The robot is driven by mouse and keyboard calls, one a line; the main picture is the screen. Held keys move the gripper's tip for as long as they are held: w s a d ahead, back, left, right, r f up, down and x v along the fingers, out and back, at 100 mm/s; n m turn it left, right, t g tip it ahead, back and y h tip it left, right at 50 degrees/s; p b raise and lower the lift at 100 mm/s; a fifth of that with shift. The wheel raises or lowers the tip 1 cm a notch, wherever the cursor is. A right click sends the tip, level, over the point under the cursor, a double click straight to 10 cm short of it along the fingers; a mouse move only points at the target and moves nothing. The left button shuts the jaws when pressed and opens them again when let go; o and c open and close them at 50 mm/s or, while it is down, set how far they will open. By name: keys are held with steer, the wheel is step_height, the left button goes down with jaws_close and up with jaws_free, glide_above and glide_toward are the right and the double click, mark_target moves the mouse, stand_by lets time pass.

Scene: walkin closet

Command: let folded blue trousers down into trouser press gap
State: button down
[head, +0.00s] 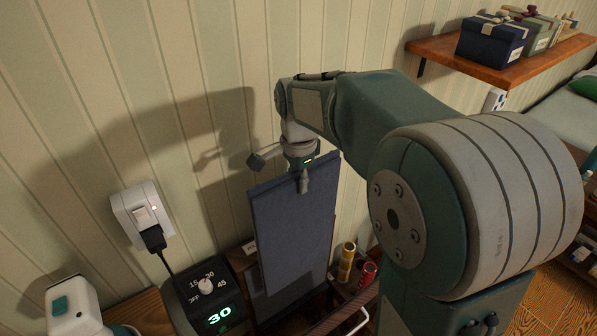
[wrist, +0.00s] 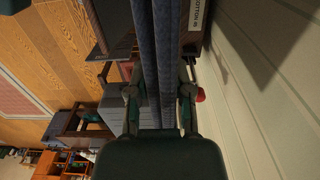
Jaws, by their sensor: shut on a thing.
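The folded blue trousers (head: 292,228) hang straight down from my gripper (head: 304,180). In the wrist view my gripper (wrist: 159,95) is shut on the trousers (wrist: 158,45), with a finger on each side and two folded layers between them. The trouser press (head: 245,262), with a wooden frame and dark panels, stands against the wall beneath. The lower end of the trousers is at the press, between its wooden sides in the head view. I cannot tell how deep it sits in the gap.
A black timer box (head: 208,300) reading 30 is left of the trousers, below a wall socket (head: 143,214). Yellow (head: 346,262) and red (head: 367,274) cylinders stand to the right. A wooden shelf (head: 490,60) with boxes is at upper right.

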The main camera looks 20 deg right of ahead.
step_height(320, 180, down, 25)
steer(key=w, duration=0.1)
steer(key=shift+w+a, duration=0.25)
steer(key=shift+w, duration=0.1)
stand_by(1.7)
steer(key=shift+f, duration=0.1)
steer(key=shift+c, duration=2.2)
jaws_free()
step_height(320, 180, up, 12)
steer(key=shift+f, duration=0.1)
